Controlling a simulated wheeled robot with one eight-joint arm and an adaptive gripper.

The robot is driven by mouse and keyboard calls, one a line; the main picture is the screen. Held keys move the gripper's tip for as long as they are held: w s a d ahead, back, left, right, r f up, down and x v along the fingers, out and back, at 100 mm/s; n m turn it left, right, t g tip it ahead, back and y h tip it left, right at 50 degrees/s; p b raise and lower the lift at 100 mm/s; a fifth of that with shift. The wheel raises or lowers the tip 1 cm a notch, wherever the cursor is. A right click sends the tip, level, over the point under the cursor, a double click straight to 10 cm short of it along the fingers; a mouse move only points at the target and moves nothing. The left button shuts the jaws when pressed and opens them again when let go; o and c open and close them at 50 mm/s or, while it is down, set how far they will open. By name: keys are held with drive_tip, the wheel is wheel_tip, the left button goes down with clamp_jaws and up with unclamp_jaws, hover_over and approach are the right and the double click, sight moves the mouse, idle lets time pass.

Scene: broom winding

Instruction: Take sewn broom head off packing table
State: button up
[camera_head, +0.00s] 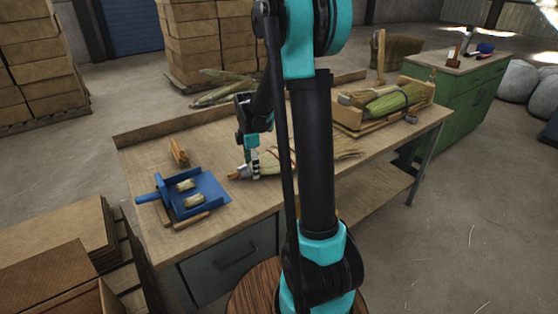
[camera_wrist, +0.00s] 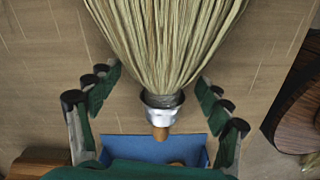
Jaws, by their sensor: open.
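The broom head lies on the packing table (camera_head: 140,150), left of my arm column in the head view. In the wrist view the broom head (camera_wrist: 165,40) has pale straw bristles fanning toward the top, a silver collar and a short wooden stub. My gripper (camera_head: 252,165) is low over it. In the wrist view my gripper (camera_wrist: 160,93) is open, with its green fingers on either side of the collar end and visible gaps between. In the head view my arm hides part of the bristles.
A blue dustpan-like tray (camera_head: 207,208) with small pieces lies left of the broom head. A wooden tray (camera_head: 350,128) with a tied bundle stands at the right end. A green cabinet (camera_head: 455,100) stands beyond; cardboard boxes (camera_head: 45,255) are at the front left.

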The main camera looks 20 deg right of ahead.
drive_tip(key=shift+c, duration=0.3)
drive_tip(key=c, duration=1.4)
drive_tip(key=shift+c, duration=0.4)
drive_tip(key=shift+r, duration=0.15)
